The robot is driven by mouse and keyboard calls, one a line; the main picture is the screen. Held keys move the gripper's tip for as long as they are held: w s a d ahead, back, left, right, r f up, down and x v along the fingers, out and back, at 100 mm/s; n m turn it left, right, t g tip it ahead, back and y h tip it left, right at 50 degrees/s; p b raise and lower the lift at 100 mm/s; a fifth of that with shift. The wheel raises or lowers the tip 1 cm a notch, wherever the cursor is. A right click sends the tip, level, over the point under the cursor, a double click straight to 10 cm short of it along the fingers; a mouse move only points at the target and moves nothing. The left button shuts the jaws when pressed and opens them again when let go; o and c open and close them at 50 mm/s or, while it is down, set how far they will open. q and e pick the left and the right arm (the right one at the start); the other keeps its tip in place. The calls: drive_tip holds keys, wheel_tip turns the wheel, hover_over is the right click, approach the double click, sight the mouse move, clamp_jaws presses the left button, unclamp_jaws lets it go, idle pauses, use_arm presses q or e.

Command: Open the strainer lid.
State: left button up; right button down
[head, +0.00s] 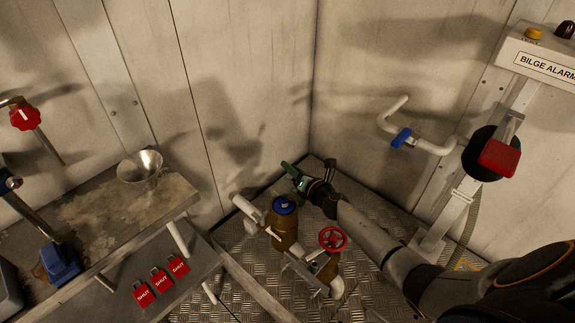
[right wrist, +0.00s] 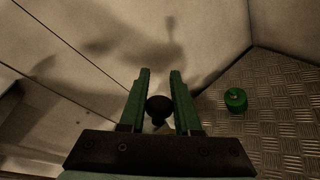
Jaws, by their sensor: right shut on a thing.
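The strainer (head: 284,230) is a brown-bronze upright body on the floor plate, with a blue ring (head: 285,206) and a dark middle at its top. I cannot tell whether a lid is on it. My right gripper (head: 289,168) is above and behind the strainer in the head view, apart from its top. In the right wrist view its green fingers (right wrist: 160,80) are closed around a dark round knob (right wrist: 159,107). What lies under the knob is mostly hidden. My left gripper is not in view.
A red handwheel (head: 332,238) stands right of the strainer. A blue-handled wall pipe (head: 402,138) is at right. A green round object (right wrist: 236,98) lies on the floor.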

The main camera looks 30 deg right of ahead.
use_arm(q)
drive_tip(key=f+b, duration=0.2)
drive_tip(key=b, duration=0.1)
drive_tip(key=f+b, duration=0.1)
drive_tip(key=b, duration=0.1)
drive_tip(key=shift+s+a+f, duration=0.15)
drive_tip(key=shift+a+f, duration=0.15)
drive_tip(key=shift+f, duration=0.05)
use_arm(e)
drive_tip(key=w+d+f+m+g+y, duration=0.2)
drive_tip(key=d+f+m+y, duration=0.2)
drive_tip(key=m, duration=0.4)
drive_tip(key=shift+d+f+g+y, duration=0.3)
drive_tip(key=shift+d+f+y, duration=0.15)
drive_tip(key=shift+d, duration=0.6)
use_arm(q)
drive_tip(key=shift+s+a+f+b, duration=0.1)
drive_tip(key=shift+b, duration=0.2)
use_arm(e)
drive_tip(key=shift+r, duration=0.1)
drive_tip(key=c, duration=0.6)
unclamp_jaws()
